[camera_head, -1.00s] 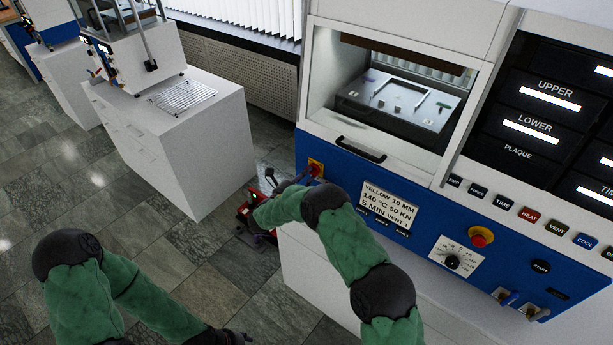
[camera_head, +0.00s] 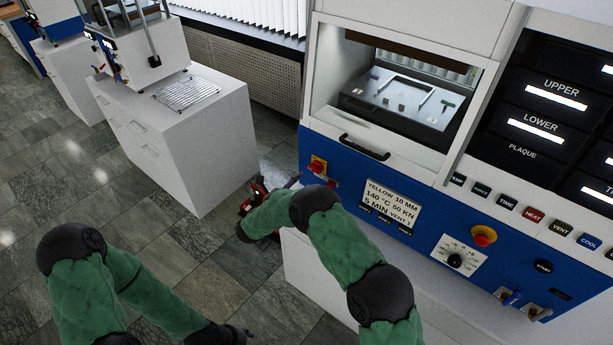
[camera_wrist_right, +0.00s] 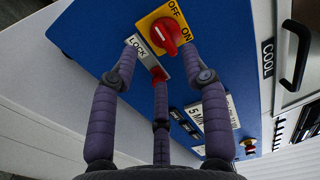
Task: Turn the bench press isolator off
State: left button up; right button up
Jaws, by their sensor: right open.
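The bench press isolator (camera_head: 318,166) is a red rotary knob on a yellow plate, on the left end of the blue press panel. In the right wrist view its knob (camera_wrist_right: 166,36) sits beside the words OFF and ON; I cannot tell which one it points to. A LOCK label and a small red part (camera_wrist_right: 158,75) are below it. My right gripper (camera_head: 292,182) is open and empty, its fingers around the knob in that picture but apparently short of it. My left gripper (camera_head: 228,335) is low at the bottom edge, its fingers mostly hidden.
A white instruction card (camera_head: 393,202) is right of the isolator. A white cabinet (camera_head: 190,140) stands left; the tiled floor between is open, with a partly hidden red item (camera_head: 257,190).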

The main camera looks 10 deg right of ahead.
jog(key=v, duration=0.6)
jog(key=shift+f, duration=0.1)
dwell(0.3)
